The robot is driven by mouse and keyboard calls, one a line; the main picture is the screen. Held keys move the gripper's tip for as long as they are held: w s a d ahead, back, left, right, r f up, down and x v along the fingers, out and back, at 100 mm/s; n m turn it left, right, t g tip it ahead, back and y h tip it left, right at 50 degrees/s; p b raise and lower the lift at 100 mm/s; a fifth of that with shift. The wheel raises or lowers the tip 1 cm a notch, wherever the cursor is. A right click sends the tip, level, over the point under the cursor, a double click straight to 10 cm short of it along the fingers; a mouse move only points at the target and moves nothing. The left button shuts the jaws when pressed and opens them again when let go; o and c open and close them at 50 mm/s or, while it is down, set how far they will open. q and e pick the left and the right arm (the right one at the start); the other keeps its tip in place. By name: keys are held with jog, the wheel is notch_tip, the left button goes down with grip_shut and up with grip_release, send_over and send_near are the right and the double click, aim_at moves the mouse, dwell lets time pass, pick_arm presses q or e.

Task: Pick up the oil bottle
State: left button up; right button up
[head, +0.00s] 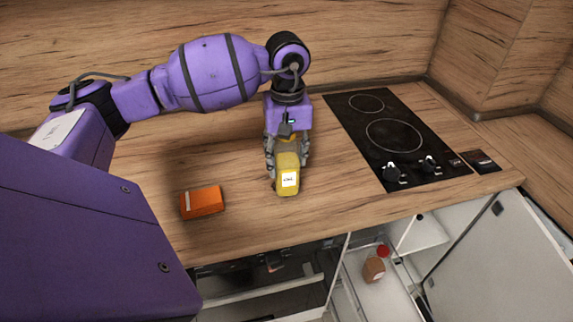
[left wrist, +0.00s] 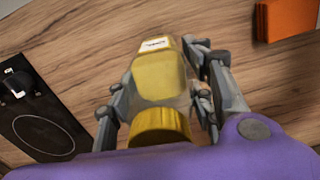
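The oil bottle (head: 287,177) is a yellow bottle with a white label, near the front edge of the wooden counter. My left gripper (head: 286,160) reaches down over it from above, with a finger on each side. In the left wrist view, the yellow bottle (left wrist: 160,75) lies between the two fingers (left wrist: 158,85), its yellow cap toward the palm. Both fingertips appear to touch its sides, so the gripper looks shut on it. I cannot tell whether its base rests on the counter. My right gripper is not in view.
An orange box (head: 202,202) lies on the counter left of the bottle. A black cooktop (head: 393,140) with knobs is on the right. Below the front edge, an open cabinet holds a brown jar (head: 373,270) and a red item (head: 383,251). The cabinet door (head: 497,255) stands open.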

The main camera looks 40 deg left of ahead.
pick_arm(q)
jog(key=c, duration=1)
jog(key=shift+r, duration=0.1)
